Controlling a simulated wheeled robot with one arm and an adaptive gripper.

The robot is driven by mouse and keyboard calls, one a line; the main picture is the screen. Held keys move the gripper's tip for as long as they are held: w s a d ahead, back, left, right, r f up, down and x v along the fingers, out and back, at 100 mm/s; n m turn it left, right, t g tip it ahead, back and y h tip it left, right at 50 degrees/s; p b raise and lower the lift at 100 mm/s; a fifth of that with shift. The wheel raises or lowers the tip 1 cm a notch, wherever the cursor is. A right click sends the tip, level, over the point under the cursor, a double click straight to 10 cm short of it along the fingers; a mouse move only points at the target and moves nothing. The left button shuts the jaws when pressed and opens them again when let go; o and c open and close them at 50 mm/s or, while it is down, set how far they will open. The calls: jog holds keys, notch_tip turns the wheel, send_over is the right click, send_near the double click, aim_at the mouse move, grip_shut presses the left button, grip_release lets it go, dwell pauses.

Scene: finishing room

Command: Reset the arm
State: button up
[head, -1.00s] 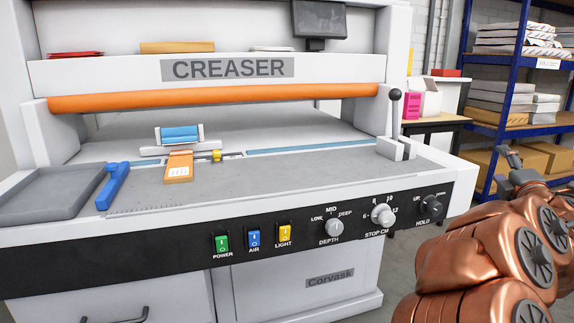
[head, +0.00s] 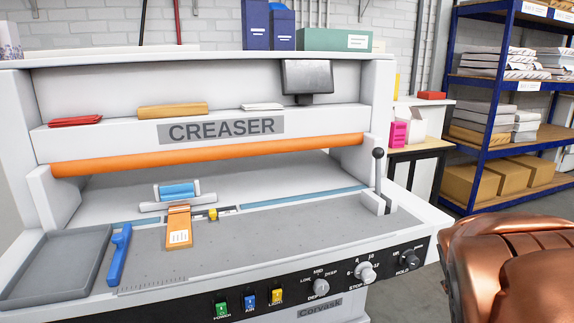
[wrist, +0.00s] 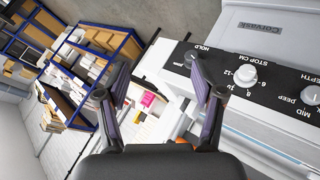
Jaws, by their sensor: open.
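My gripper (wrist: 158,100) shows in the wrist view with its two fingers spread apart and nothing between them. It points past the corner of the creaser's control panel (wrist: 262,90), which lies to the right of the fingers in that view. In the head view only a copper-coloured part of my arm shows at the lower right, and the gripper itself is out of that view. The creaser (head: 265,172) stands in front of me, with an orange bar across it and a black-handled lever (head: 378,175) at its right end.
On the creaser bed are a grey tray (head: 60,262), a blue tool (head: 119,255) and an orange piece (head: 179,228). A blue shelf rack (head: 480,140) with boxes and paper stacks stands at the right. A small table (head: 425,148) with a pink item is behind the lever.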

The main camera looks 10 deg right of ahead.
jog(key=s+a+g+y+p, duration=0.6)
jog(key=s+a+g+p, duration=0.2)
jog(key=s+a, duration=1.4)
jog(key=shift+a+r+y+p, duration=0.4)
jog(key=shift+a+r+p, duration=0.1)
jog(key=shift+p, duration=0.3)
